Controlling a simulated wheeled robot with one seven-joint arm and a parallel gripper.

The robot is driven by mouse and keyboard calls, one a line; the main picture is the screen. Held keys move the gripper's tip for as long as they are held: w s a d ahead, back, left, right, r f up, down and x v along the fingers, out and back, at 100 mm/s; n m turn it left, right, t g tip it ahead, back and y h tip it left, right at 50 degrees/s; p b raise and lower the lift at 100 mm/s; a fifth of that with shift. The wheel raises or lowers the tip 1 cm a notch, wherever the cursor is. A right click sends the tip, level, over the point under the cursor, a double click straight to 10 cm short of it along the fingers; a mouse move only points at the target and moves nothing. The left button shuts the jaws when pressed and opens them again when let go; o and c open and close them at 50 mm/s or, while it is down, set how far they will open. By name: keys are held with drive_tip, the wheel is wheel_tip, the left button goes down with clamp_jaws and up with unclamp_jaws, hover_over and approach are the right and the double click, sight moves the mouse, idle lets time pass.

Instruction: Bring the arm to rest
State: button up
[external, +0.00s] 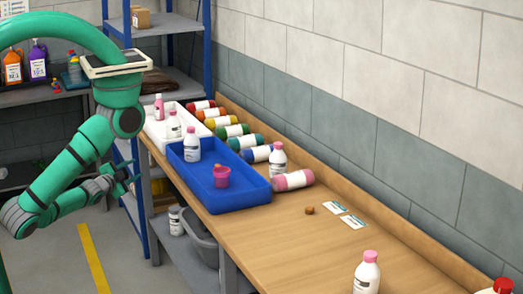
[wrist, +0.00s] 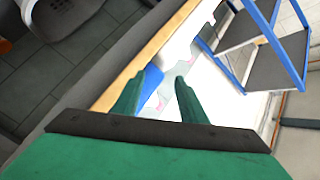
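My green arm (external: 75,158) is bent at the left of the external view, with its lower part beside the wooden bench. My gripper (external: 129,178) is off the bench's left edge, apart from the blue tray and the bottles. In the wrist view its two green fingers (wrist: 158,88) stand apart with a gap between them. Nothing is held in the gap. Part of something blue (wrist: 153,78) shows beyond the fingers.
The wooden bench (external: 300,245) carries a blue tray (external: 235,197) with a pink cup (external: 221,177) and a bottle, a white tray (external: 152,132), and several bottles. A blue-framed shelf (external: 207,40) stands behind. Open floor (external: 60,262) lies to the left.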

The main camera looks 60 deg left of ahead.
drive_tip(key=w+d+f+n+t+h, duration=0.1)
drive_tip(key=w+d+f+h, duration=0.2)
drive_tip(key=d, duration=0.7)
drive_tip(key=w+d+f+t+h, duration=0.15)
drive_tip(key=w+d+h, duration=0.3)
drive_tip(key=d, duration=0.45)
drive_tip(key=d+n+h, duration=0.2)
drive_tip(key=d+h, duration=0.1)
drive_tip(key=d, duration=1.2)
drive_tip(key=shift+w+d+r+h, duration=0.35)
drive_tip(key=shift+d, duration=0.05)
drive_tip(key=shift+g, duration=0.25)
